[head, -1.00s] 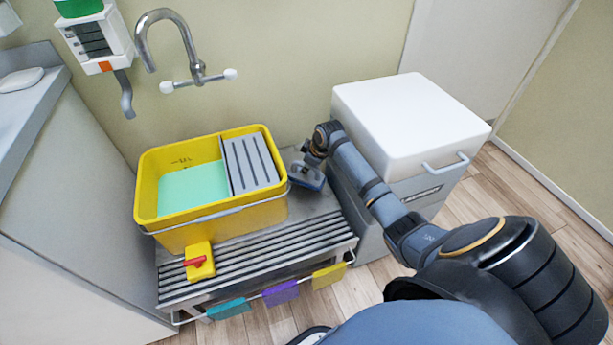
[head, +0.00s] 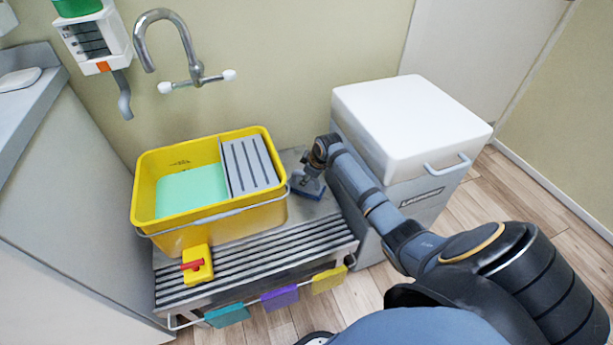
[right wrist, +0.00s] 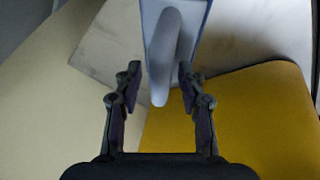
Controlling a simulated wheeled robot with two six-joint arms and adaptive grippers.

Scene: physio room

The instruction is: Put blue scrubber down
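The blue scrubber (head: 309,191) rests on the steel bench (head: 322,213), just right of the yellow bucket. In the right wrist view the scrubber's pale grey handle (right wrist: 165,60) runs between my fingers, with its blue edge visible at the top. My right gripper (head: 312,172) points down over the scrubber. In the right wrist view my right gripper (right wrist: 160,88) is open, one finger on each side of the handle, with a clear gap on the left and a very narrow one on the right. My left gripper is not in view.
The yellow bucket (head: 215,219) holds green liquid and a grey slatted insert (head: 249,165). A yellow block with a red handle (head: 197,265) sits at its front. A white-lidded bin (head: 410,110) stands close right of my arm. Coloured cloths hang at the bench front.

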